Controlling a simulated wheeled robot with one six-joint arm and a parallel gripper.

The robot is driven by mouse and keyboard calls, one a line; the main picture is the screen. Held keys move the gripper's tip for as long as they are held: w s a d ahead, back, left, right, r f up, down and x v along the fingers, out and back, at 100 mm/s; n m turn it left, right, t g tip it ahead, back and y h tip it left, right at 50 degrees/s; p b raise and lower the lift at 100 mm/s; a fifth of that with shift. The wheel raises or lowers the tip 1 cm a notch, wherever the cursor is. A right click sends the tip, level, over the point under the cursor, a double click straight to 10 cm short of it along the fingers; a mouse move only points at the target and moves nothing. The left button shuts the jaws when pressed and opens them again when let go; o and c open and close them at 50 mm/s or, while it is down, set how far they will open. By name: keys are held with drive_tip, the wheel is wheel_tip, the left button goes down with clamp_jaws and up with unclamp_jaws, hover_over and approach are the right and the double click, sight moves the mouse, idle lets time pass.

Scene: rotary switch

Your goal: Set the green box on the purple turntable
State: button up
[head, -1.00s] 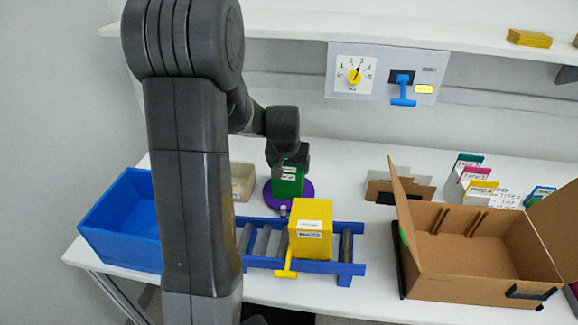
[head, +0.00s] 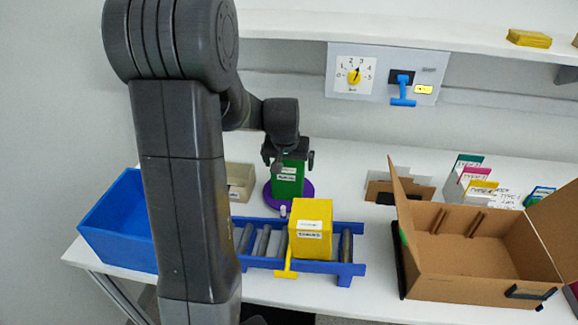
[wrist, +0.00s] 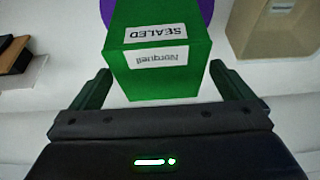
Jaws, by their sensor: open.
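The green box (head: 289,187) stands on the purple turntable (head: 306,192), behind the conveyor. In the wrist view the box (wrist: 160,82) carries two white labels, one reading SEALED, and the purple turntable edge (wrist: 206,9) shows behind it. My gripper (head: 290,160) is over the box's upper part. In the wrist view its two fingers (wrist: 163,88) are spread on either side of the box, with a visible gap on both sides. The gripper is open and holds nothing. Much of the turntable is hidden by the box.
A blue conveyor (head: 348,270) with a yellow box (head: 311,222) lies in front. A blue bin (head: 118,228) and beige bin (head: 241,182) are to the left. An open carton (head: 480,250) is at right. A switch panel (head: 385,75) hangs on the wall.

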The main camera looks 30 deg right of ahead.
drive_tip(key=v, duration=0.9)
drive_tip(key=shift+s+a+r, duration=0.15)
drive_tip(key=shift+r, duration=0.1)
